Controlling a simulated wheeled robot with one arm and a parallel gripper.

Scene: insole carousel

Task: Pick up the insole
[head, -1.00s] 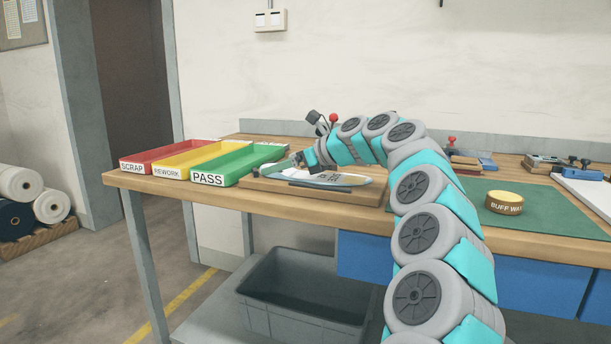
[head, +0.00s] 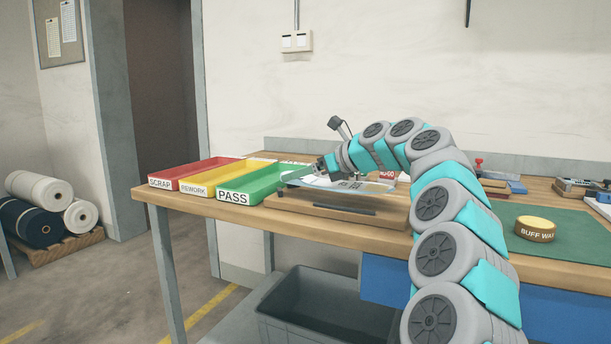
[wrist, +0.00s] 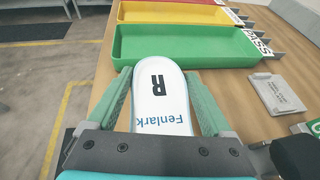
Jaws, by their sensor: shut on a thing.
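The insole (wrist: 160,98) is white with a blue edge and reads "R" and "Fenlark" in the wrist view. My gripper (wrist: 160,85) is shut on it, with one green finger along each side. In the head view the insole (head: 345,184) hangs above a wooden board (head: 340,208) with a dark strip on its front part. It looks roughly level and clear of the board. My gripper (head: 312,171) is at its left end, close to the green PASS tray; the fingertips are small there.
The red SCRAP tray (head: 168,181), yellow REWORK tray (head: 195,189) and green PASS tray (head: 235,197) stand at the table's left end, and look empty. A buff wax tin (head: 535,229) sits on a green mat (head: 565,245). A grey plate (wrist: 277,93) lies beside the PASS tray.

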